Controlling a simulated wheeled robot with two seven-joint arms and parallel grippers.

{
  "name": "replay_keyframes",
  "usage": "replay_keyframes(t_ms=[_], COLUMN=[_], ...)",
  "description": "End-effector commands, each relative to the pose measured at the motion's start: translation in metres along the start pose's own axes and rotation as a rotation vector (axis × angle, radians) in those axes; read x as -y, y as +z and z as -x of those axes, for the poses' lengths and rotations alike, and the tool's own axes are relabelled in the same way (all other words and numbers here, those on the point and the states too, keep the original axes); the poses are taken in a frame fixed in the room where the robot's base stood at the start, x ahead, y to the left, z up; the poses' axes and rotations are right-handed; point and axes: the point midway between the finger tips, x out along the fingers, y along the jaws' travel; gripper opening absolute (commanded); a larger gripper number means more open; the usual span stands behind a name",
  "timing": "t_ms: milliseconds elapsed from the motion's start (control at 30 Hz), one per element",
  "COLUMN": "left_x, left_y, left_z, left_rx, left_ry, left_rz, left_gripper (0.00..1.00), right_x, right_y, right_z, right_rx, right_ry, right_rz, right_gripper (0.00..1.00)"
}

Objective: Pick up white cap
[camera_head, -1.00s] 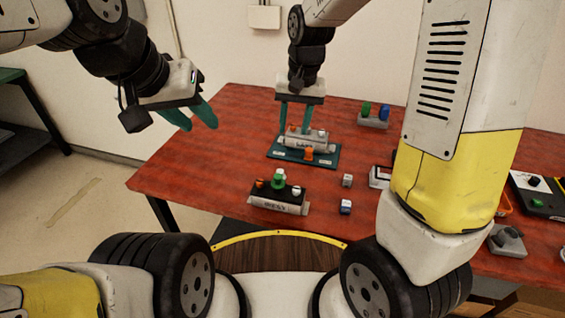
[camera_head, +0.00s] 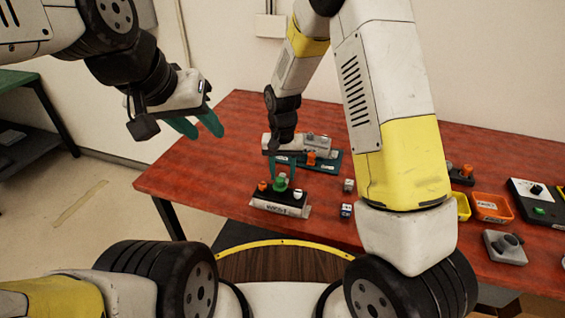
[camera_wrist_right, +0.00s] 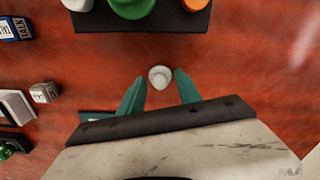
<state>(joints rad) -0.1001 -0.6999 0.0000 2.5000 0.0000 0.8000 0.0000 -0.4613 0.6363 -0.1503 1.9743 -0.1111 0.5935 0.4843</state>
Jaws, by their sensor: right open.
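A small round white cap (camera_wrist_right: 160,77) is between the open fingers of my right gripper (camera_wrist_right: 160,92) in the right wrist view, with red table showing around it. Neither finger touches it there. In the head view my right gripper (camera_head: 282,172) points down just behind the black block (camera_head: 285,198). This block carries an orange piece (camera_head: 262,186), a green piece (camera_head: 280,184) and another white piece (camera_head: 298,194). The block's edge also shows at the top of the right wrist view (camera_wrist_right: 150,25). My left gripper (camera_head: 196,127) is open and empty, in the air left of the table.
A dark teal board (camera_head: 332,161) with a grey device lies behind my right gripper. Small lettered cubes (camera_head: 347,210) sit right of the block. Orange (camera_head: 491,207) and yellow bins and a grey switch box (camera_head: 505,247) are at the right. The table's left part is clear.

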Motion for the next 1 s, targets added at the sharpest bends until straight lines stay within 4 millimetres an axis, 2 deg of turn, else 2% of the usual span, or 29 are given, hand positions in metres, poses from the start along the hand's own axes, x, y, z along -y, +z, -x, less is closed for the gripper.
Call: replay_keyframes(t_ms=[267, 467, 800, 867, 1000], left_x=[0.0, 0.0, 0.0, 0.0, 0.0], left_y=[0.0, 0.0, 0.0, 0.0, 0.0], left_z=[0.0, 0.0, 0.0, 0.0, 0.0], left_rx=[0.0, 0.0, 0.0, 0.0, 0.0], left_ry=[0.0, 0.0, 0.0, 0.0, 0.0], left_rz=[0.0, 0.0, 0.0, 0.0, 0.0], left_gripper=[0.36, 0.36, 0.36, 0.36, 0.36], right_x=[0.0, 0.0, 0.0, 0.0, 0.001], right_y=[0.0, 0.0, 0.0, -0.001, -0.001], right_z=[-0.004, -0.004, -0.002, 0.003, 0.026], right_rx=[-0.001, -0.001, -0.002, -0.003, -0.005], right_ry=[-0.001, -0.001, -0.001, -0.002, -0.003], right_rz=[0.0, 0.001, 0.001, 0.001, 0.0], right_gripper=[0.4, 0.01, 0.0, 0.0, 0.0])
